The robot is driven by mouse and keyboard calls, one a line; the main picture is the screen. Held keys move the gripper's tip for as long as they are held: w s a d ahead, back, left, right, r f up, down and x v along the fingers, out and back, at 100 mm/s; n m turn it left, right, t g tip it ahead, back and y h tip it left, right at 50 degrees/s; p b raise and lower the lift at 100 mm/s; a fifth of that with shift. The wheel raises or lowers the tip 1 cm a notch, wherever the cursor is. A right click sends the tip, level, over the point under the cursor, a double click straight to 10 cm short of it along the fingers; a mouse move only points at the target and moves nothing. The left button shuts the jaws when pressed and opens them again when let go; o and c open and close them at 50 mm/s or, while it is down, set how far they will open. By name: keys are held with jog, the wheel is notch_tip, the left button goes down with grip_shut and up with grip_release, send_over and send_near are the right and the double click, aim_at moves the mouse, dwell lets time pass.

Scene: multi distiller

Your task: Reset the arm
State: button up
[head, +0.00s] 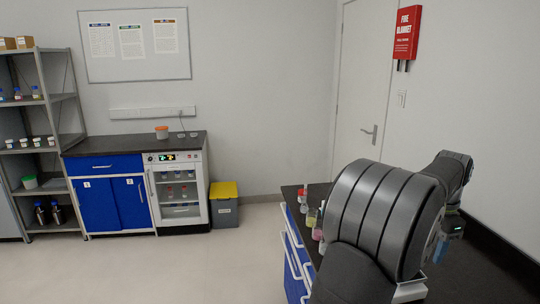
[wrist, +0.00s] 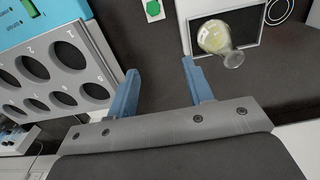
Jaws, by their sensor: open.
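My gripper (wrist: 163,88) shows in the wrist view with its two blue fingers spread apart and nothing between them. It hangs over the dark bench top (wrist: 165,60).
A grey rack with numbered round holes (wrist: 68,55) and a light blue device (wrist: 45,20) stand left of my gripper. Several small bottles (head: 312,217) stand on the bench beside my arm. A fire blanket box (head: 407,32) hangs on the wall. The floor at left is clear.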

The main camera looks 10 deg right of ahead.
jog(key=a+f, duration=0.6)
jog(key=a, duration=0.4)
jog(key=shift+w+a, duration=0.2)
jog(key=shift+w, duration=0.2)
